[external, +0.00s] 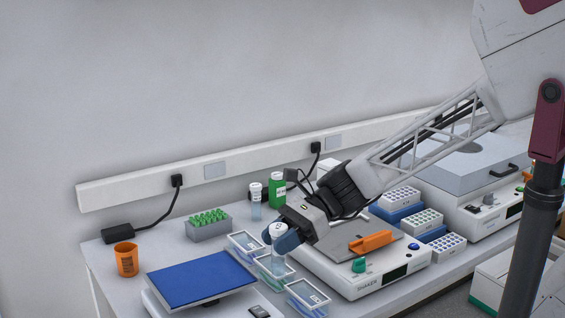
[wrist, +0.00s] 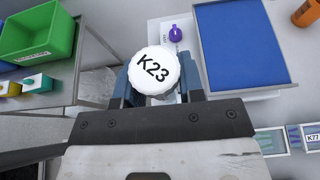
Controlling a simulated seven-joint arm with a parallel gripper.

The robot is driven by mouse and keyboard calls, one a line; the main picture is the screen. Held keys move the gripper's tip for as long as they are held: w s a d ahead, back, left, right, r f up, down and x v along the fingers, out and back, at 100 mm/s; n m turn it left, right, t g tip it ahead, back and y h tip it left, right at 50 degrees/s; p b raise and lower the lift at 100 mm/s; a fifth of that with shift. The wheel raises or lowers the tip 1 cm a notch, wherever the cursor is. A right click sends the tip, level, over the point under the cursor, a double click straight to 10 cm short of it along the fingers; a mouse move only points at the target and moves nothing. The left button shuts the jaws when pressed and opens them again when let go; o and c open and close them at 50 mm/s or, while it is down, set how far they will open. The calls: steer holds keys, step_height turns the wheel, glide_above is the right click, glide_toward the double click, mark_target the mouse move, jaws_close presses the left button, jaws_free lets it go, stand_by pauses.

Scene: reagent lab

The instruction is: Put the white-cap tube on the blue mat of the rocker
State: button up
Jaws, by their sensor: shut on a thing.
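The white-cap tube (external: 279,233) is upright between the fingers of my gripper (external: 287,238). In the wrist view its white cap (wrist: 154,72), marked K23, sits between the two blue fingers of my gripper (wrist: 155,92). My gripper is shut on the tube. The blue mat (external: 203,279) lies on the rocker (external: 185,302) at the front left of the bench, to the left of the tube. The mat also shows in the wrist view (wrist: 242,45), to the right of the tube.
Clear trays (external: 308,297) stand just right of the rocker. An orange cup (external: 127,260) and a rack of green-capped tubes (external: 209,226) stand behind it. A shaker (external: 370,283) is below my arm. A purple knob (wrist: 175,34) shows beside the mat. The mat is bare.

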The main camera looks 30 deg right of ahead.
stand_by(0.3)
steer(key=w+a+f, duration=0.1)
steer(key=w+a, duration=0.8)
steer(key=w, duration=0.4)
steer(key=shift+a+f, duration=0.2)
steer(key=shift+f, duration=0.05)
stand_by(0.3)
steer(key=shift+f, duration=1.75)
steer(key=shift+f, duration=0.1)
steer(key=o, duration=0.9)
